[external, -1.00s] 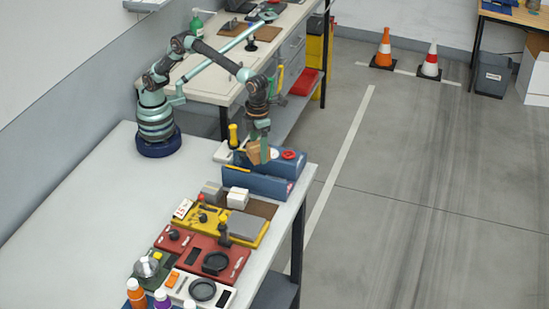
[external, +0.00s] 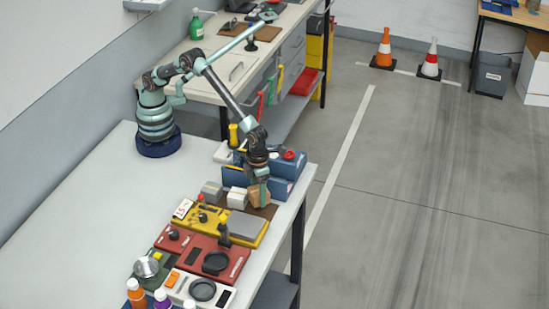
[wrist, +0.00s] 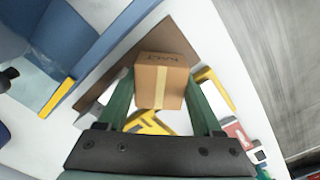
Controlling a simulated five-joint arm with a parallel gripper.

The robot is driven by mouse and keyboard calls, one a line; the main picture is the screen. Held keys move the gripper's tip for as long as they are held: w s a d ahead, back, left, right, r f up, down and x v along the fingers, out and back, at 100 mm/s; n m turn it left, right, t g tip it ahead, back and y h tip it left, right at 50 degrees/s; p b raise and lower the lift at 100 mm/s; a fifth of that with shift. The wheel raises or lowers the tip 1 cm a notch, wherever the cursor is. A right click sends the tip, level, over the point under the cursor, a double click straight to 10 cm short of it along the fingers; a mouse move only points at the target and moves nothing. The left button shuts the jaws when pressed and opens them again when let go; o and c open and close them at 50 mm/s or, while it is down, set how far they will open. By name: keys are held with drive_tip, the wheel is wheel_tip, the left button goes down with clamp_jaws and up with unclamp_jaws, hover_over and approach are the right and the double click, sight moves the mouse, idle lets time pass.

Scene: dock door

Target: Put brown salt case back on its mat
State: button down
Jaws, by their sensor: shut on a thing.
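The brown salt case (external: 256,198) is a small cardboard-coloured box. In the wrist view the case (wrist: 160,72) shows its printed lettering and a pale tape stripe. My gripper (external: 263,192) points down and is shut on the case. In the wrist view my gripper (wrist: 160,92) has one green finger on each side of it. The dark brown mat (external: 270,211) lies below the case and shows around it in the wrist view (wrist: 184,32). The case is over or on the mat's right part; I cannot tell whether it touches.
A white box (external: 237,198) and a grey box (external: 211,189) stand to the left of the case. A blue unit (external: 284,187) is close behind. A yellow panel (external: 235,233) lies in front, with a red panel (external: 228,262) beyond it. The table's right edge is near.

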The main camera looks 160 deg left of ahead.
drive_tip(key=shift+f, duration=1.85)
drive_tip(key=shift+c, duration=0.2)
unclamp_jaws()
drive_tip(key=shift+f, duration=0.15)
